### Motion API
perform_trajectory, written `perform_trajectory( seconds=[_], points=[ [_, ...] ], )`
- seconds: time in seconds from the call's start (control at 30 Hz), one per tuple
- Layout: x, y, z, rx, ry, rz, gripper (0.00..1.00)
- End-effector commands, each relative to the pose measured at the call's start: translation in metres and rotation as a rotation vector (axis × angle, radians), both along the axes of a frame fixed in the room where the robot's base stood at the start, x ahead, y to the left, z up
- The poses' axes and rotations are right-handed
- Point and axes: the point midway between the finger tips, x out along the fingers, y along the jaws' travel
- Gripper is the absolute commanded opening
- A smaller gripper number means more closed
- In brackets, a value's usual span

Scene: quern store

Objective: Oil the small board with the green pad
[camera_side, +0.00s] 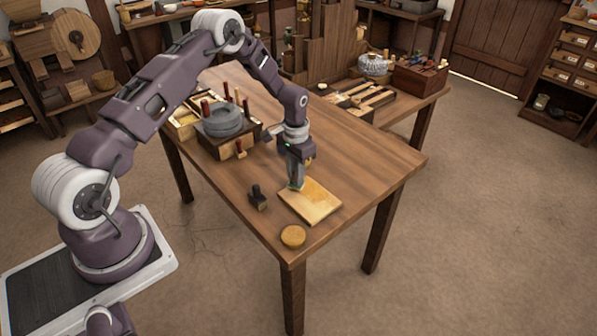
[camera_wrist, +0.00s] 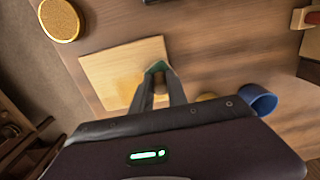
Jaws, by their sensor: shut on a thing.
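The small board (camera_side: 318,203) is a pale, flat rectangle lying near the front corner of the table. It also shows in the wrist view (camera_wrist: 105,68), with a darker amber patch around its middle and near the gripper. My gripper (camera_side: 296,182) points down over the board's far left corner in the side view. It is shut on the green pad (camera_wrist: 157,67), of which only a small green edge shows between the fingertips (camera_wrist: 157,80). The pad is at the board's edge area; I cannot tell whether it touches the surface.
A round tan disc (camera_side: 293,236) lies in front of the board. A dark stamp-like block (camera_side: 258,198) stands left of it. A blue cup (camera_wrist: 259,100) shows in the wrist view. A grey quern stone (camera_side: 222,120) in a tool box stands farther back. The table's right side is clear.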

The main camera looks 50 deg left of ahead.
Motion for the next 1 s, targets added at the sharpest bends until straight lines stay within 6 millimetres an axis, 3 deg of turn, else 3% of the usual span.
perform_trajectory(
  seconds=[1.0],
  points=[
    [0.000, -0.093, 0.000, 0.000, 0.001, -0.002, 0.00]
  ],
)
